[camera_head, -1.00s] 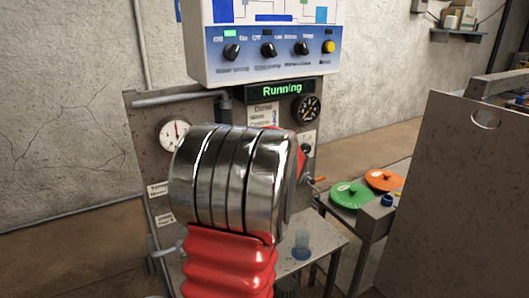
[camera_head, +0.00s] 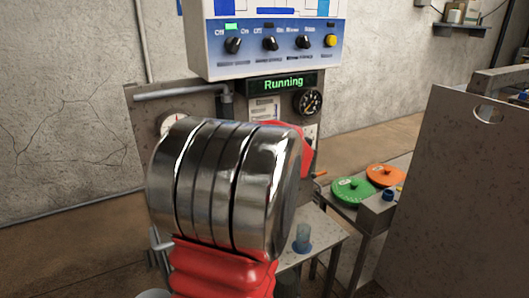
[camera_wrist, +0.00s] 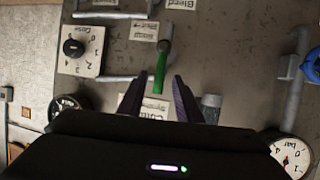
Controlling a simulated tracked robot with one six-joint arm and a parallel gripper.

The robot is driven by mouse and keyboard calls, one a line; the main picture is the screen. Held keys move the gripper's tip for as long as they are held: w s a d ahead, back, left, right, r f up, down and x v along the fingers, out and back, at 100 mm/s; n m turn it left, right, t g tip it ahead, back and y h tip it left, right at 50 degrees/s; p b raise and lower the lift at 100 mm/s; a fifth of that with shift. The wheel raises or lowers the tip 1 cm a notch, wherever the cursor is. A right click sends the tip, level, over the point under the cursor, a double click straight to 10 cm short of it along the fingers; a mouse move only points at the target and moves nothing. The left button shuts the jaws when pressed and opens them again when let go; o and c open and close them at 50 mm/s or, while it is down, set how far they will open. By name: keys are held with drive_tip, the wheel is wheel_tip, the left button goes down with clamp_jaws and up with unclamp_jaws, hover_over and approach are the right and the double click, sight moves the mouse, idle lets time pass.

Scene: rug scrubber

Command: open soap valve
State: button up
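In the wrist view, a lever with a green grip (camera_wrist: 161,68) stands out from the metal panel (camera_wrist: 225,50). My gripper (camera_wrist: 158,82) is open, with one dark finger on each side of the lever's lower end. I cannot tell whether either finger touches it. Small labels surround the lever, one reading "Bleed" (camera_wrist: 181,4). In the head view my arm hides the gripper and the lever.
The head view shows a control box (camera_head: 270,45), a "Running" display (camera_head: 282,84), and green (camera_head: 352,191) and orange (camera_head: 386,175) discs at right.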

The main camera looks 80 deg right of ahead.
drive_tip(key=v, duration=0.9)
drive_tip(key=shift+a, duration=0.25)
drive_tip(key=shift+s+r, duration=0.1)
drive_tip(key=v, duration=0.9)
idle(0.6)
